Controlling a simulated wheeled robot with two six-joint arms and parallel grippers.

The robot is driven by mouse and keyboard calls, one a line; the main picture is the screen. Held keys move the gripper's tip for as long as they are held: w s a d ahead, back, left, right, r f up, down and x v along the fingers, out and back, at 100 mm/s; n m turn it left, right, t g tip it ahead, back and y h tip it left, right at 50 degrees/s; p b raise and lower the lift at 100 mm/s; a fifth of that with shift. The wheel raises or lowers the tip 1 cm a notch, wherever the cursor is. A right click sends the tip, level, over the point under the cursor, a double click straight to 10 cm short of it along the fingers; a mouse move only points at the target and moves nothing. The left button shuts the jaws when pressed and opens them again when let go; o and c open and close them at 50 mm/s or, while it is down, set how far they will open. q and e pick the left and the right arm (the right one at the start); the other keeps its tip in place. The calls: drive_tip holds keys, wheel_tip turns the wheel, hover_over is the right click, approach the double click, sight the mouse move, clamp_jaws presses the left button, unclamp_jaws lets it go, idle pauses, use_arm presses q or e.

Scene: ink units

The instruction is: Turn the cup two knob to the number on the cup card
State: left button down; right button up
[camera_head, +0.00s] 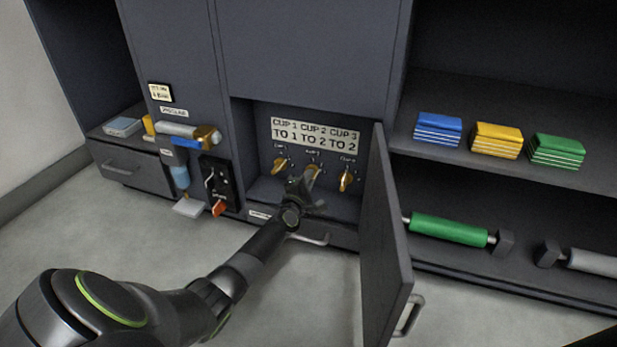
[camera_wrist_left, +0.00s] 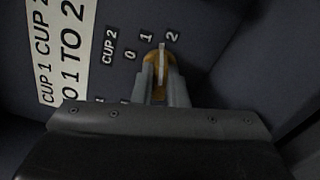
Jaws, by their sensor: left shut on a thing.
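The cup card (camera_head: 315,134) above the knobs reads "CUP 1 CUP 2 CUP 3, TO 1 TO 2 TO 2"; part of the cup card (camera_wrist_left: 66,45) also shows in the left wrist view. The orange cup two knob (camera_head: 312,171) is the middle of three. My left gripper (camera_head: 308,183) reaches it from the front. In the left wrist view, my left gripper (camera_wrist_left: 161,86) is shut on the cup two knob (camera_wrist_left: 161,62). The knob's pale ridge points between the marks 1 and 2, nearer 2. My right gripper is not in view.
The cup 1 knob (camera_head: 280,165) and cup 3 knob (camera_head: 346,180) stand close on either side. An open cabinet door (camera_head: 384,240) juts out just right of the recess. A drawer handle (camera_head: 310,239) sticks out below. Shelves with coloured stacks are further right.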

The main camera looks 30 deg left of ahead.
use_arm(q)
drive_tip(key=shift+f+m+p, duration=0.15)
drive_tip(key=shift+m+p, duration=0.2)
drive_tip(key=shift+m, duration=1.15)
drive_tip(key=c, duration=1.4)
unclamp_jaws()
drive_tip(key=shift+c, duration=0.2)
drive_tip(key=shift+s, duration=0.1)
